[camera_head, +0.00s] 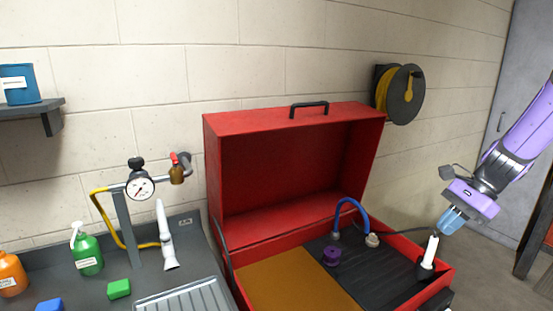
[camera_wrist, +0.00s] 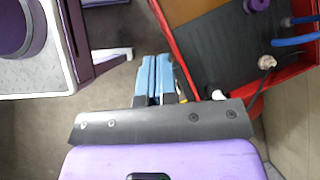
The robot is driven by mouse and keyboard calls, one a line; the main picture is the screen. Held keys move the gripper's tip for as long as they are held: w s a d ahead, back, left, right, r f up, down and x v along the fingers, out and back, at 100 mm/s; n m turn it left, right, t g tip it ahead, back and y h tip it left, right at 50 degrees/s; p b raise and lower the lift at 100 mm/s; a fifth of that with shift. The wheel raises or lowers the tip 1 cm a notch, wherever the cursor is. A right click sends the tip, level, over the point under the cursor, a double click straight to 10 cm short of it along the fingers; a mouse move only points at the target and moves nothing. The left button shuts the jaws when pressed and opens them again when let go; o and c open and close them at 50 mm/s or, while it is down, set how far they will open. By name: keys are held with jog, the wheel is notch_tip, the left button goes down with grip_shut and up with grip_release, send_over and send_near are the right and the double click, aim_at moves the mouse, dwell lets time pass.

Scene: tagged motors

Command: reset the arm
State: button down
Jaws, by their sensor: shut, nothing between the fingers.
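My arm is purple and comes in from the right in the head view. My gripper (camera_head: 449,222) has light blue fingers and points down and left, close to the right wall of the open red toolbox (camera_head: 290,234). In the wrist view the fingers of my gripper (camera_wrist: 154,78) lie side by side, shut with nothing between them. They appear beside the box's edge, over the floor. A white bottle-like item (camera_head: 430,252) stands in the box just left of the fingers, apart from them as far as I can tell.
The box holds a purple motor-like part (camera_head: 332,256), a blue looped hose (camera_head: 348,208) and an orange mat (camera_head: 290,284). A yellow hose reel (camera_head: 400,93) hangs on the wall.

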jog(key=s+a+r+n+t+h, duration=0.2)
jog(key=s+a+r+n+h, duration=0.1)
jog(key=s+a+r+n, duration=0.3)
jog(key=s+a+r+n+t+h, duration=0.2)
jog(key=s+a+r+n+h, duration=0.1)
jog(key=s+a+r+n, duration=0.3)
jog(key=s+r+n, duration=0.2)
jog(key=s+n, duration=0.2)
jog(key=s, duration=0.1)
jog(key=shift+r+n+t+h, duration=0.2)
jog(key=shift+n+t+h, duration=0.1)
jog(key=shift+t, duration=0.1)
